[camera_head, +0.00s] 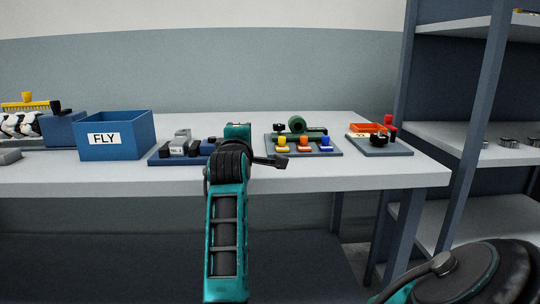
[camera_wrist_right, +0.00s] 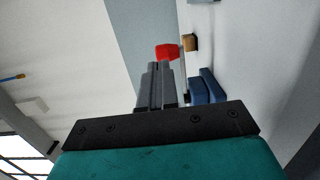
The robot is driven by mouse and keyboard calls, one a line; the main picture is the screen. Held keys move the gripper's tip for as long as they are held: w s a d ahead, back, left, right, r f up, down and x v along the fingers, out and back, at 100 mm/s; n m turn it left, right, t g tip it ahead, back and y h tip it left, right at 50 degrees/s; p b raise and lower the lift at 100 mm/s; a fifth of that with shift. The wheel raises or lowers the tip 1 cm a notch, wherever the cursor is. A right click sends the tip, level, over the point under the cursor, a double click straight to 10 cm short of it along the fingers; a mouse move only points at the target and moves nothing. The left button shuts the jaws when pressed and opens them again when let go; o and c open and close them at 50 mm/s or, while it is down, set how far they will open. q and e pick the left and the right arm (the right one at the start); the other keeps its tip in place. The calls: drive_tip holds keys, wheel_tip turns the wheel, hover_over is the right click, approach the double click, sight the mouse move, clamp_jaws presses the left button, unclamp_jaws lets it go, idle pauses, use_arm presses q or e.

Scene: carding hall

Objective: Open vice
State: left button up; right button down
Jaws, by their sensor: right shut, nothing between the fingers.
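A dark blue fixture with grey jaw-like blocks (camera_head: 180,146) stands on the bench and looks like the vice. Its right side is hidden behind my right arm. My right gripper shows in the right wrist view (camera_wrist_right: 160,68), shut and empty, its fingertips just in front of a red knob (camera_wrist_right: 167,51). Whether they touch it I cannot tell. A blue part (camera_wrist_right: 206,88) lies just right of the fingers there. In the head view the fingertips are not clearly seen. My left gripper is in neither view.
On the bench (camera_head: 390,172) stand a blue FLY bin (camera_head: 115,138), a board with a green part and coloured pieces (camera_head: 303,148), and a plate with an orange tray (camera_head: 368,128). A shelf rack (camera_head: 470,140) stands at right. Bare bench lies along the front edge.

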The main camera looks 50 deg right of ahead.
drive_tip(key=s+a, duration=0.3)
drive_tip(key=s, duration=0.6)
drive_tip(key=shift+s, duration=0.25)
